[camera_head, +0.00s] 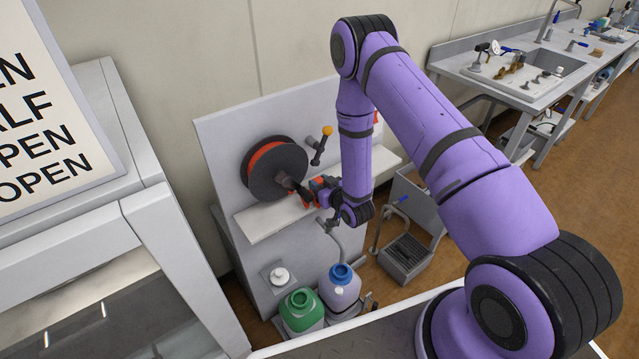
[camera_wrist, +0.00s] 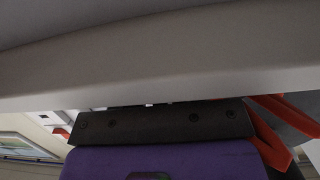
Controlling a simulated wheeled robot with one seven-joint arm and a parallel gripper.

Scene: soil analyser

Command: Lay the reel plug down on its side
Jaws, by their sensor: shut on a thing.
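The dark cable reel (camera_head: 264,178) with an orange-red inner ring is mounted on the upright light panel in the head view. My gripper (camera_head: 303,193), with orange-red fingers, is in front of the reel's lower right, just above the white shelf. It is shut on a small dark piece (camera_head: 290,185), which looks like the reel plug and reaches toward the reel's face. Its exact shape and tilt are too small to tell. In the wrist view a finger (camera_wrist: 270,140) shows at the right, but the plug cannot be made out there.
The white shelf (camera_head: 262,224) runs below the reel. A lever with an orange knob (camera_head: 327,131) stands close to the right. Below are a green-topped container (camera_head: 301,309) and a blue-capped bottle (camera_head: 341,285). A large grey surface (camera_wrist: 150,60) fills much of the wrist view.

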